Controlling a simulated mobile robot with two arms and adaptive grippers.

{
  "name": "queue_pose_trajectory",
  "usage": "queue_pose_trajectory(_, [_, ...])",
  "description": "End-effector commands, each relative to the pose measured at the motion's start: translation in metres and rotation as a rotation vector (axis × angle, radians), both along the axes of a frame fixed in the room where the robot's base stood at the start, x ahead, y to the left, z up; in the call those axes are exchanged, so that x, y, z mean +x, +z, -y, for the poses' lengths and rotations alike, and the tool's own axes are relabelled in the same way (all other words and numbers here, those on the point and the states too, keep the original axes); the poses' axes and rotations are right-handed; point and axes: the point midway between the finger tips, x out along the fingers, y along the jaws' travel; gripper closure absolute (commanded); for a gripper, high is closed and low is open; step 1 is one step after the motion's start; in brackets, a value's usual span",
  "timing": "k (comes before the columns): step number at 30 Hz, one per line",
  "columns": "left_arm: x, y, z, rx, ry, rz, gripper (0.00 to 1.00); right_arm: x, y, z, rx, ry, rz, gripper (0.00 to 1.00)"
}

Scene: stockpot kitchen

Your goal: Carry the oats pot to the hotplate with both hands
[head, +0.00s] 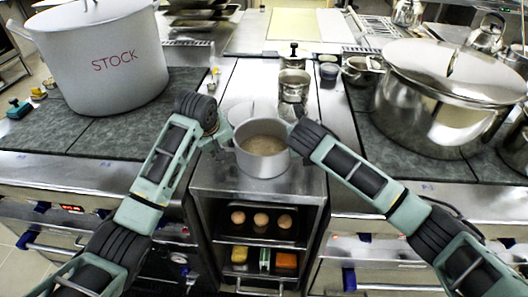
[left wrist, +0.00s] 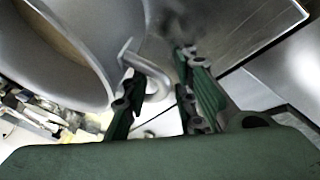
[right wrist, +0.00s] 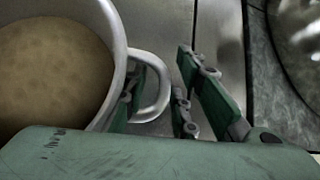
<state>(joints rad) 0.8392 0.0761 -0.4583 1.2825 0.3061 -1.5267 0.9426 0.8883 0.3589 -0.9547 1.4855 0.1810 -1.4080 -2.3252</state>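The grey oats pot (head: 262,163) sits upright on the metal counter between two dark stove tops, with beige oats in it. My left gripper (head: 222,138) is at the pot's left side. In the left wrist view its fingers are apart, with the pot's left handle (left wrist: 157,76) between or just beyond them. My right gripper (head: 296,132) is at the right side. In the right wrist view its fingers are apart around the right handle (right wrist: 163,95), one finger inside the loop and one outside. The fingertips are mostly hidden in the head view.
A large white pot marked STOCK (head: 105,75) stands on the left stove top (head: 150,128). A big lidded steel pot (head: 440,105) stands on the right stove top (head: 372,135). Open shelves (head: 258,200) lie below the counter.

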Motion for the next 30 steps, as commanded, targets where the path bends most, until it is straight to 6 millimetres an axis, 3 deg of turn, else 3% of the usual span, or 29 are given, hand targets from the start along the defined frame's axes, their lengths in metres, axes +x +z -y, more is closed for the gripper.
queue_pose_trajectory(10, [-0.0001, 0.0004, 0.0000, 0.000, 0.000, 0.000, 1.00, -0.0002, 0.0001, 0.0001, 0.000, 0.000, 0.000, 1.00])
queue_pose_trajectory(30, [-0.0001, 0.0005, -0.0002, 0.001, 0.000, -0.001, 1.00, 0.0007, 0.0020, 0.0008, -0.001, -0.001, 0.003, 1.00])
